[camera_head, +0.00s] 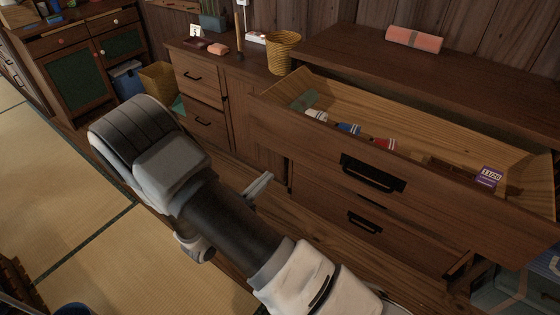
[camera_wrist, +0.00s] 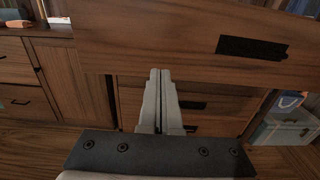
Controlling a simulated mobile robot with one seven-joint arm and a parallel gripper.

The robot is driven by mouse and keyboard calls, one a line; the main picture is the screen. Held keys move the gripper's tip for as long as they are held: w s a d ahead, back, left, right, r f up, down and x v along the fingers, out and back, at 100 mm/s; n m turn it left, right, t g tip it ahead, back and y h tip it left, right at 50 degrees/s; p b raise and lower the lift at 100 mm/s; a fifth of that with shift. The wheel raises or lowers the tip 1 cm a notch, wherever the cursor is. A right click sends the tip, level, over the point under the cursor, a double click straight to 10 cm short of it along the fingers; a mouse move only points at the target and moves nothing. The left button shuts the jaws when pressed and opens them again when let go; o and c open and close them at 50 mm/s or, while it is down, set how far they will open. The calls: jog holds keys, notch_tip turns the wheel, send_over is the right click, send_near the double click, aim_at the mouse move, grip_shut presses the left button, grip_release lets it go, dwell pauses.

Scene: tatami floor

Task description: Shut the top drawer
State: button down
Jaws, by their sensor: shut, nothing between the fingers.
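The top drawer (camera_head: 300,128) of the wide dark-wood cabinet is pulled far out, its pale inside showing. Its black handle (camera_head: 373,173) is on the front panel; in the wrist view the handle (camera_wrist: 252,47) sits right of my fingers. Inside lie a blue-and-white tube (camera_head: 348,129), a red one (camera_head: 383,144), a green item (camera_head: 305,100) and a purple label (camera_head: 488,176). My gripper (camera_wrist: 160,72) is shut and empty, its tips at the lower edge of the drawer front, left of the handle. I cannot tell if they touch. In the head view my gripper (camera_head: 259,186) is partly hidden by my arm.
A lower drawer with its own handle (camera_head: 364,223) is beneath. A pink rolled cloth (camera_head: 414,39) and a wicker basket (camera_head: 283,52) stand on the cabinet top. A bin (camera_head: 158,82) is at left. Storage boxes (camera_wrist: 285,122) stand at right. Tatami floor (camera_head: 60,190) at left is clear.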

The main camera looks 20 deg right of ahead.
aim_at(300, 144)
jog(key=b+x, duration=0.2)
jog(key=x, duration=1.2)
jog(key=shift+b, duration=0.3)
jog(key=shift+w+d, duration=0.25)
jog(key=shift+d, duration=0.1)
jog(key=b+x, duration=0.3)
jog(key=x, duration=2.4)
jog(key=shift+w, duration=0.1)
jog(key=shift+w+d, duration=0.1)
jog(key=shift+d, duration=0.1)
jog(key=shift+w+d+r, duration=0.1)
jog(key=shift+d+r, duration=0.05)
jog(key=shift+r, duration=0.15)
jog(key=shift+r, duration=0.15)
